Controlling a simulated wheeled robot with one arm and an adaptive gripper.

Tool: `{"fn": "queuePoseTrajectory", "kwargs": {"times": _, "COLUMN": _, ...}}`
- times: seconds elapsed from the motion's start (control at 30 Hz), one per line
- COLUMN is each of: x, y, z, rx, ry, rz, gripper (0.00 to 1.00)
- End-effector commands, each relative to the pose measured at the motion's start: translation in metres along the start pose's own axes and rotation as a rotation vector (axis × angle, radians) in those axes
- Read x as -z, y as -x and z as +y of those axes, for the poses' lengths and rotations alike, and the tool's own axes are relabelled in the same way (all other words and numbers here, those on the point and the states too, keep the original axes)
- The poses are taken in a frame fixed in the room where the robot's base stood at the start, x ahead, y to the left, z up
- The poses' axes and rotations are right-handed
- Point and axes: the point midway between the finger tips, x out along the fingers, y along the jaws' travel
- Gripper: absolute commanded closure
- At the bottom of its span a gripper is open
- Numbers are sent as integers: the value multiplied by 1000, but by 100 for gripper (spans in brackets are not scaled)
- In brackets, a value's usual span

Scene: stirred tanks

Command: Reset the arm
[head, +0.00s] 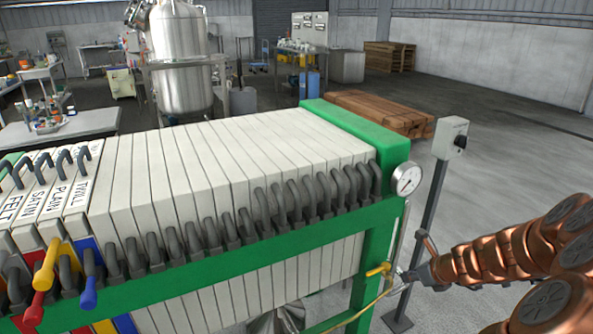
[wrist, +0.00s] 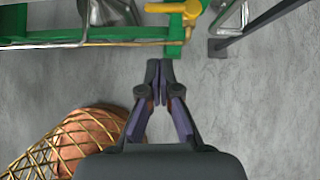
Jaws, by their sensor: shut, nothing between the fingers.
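My copper-coloured arm reaches in from the right edge of the head view. My gripper (head: 404,277) is at its end, beside the right end post of a green-framed press (head: 398,150). In the wrist view my gripper (wrist: 160,66) is shut, its dark fingertips together with nothing between them. Below the fingertips is grey concrete floor. A yellow valve (wrist: 188,10) on the green frame lies just beyond the tips in that view; it also shows in the head view (head: 378,269), close to the gripper. I cannot tell the exact gap between them.
The press holds a row of white plates (head: 190,170) with grey handles. A round gauge (head: 407,179) sits at its right end. A grey control box (head: 451,138) stands on a post behind my gripper. Wooden stacks (head: 380,112) lie behind. Floor at the right is open.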

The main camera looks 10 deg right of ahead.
Motion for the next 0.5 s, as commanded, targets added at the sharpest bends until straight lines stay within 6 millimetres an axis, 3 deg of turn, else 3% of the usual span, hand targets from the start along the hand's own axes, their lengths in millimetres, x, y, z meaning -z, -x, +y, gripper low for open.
{"fn": "queuePoseTrajectory", "kwargs": {"times": 0.23, "x": -1, "y": 0, "z": 2, "rx": -3, "ry": 7, "rz": 0, "gripper": 100}}
{"fn": "queuePoseTrajectory", "kwargs": {"times": 0.5, "x": -47, "y": 14, "z": 98, "rx": -178, "ry": 475, "rz": -5, "gripper": 100}}
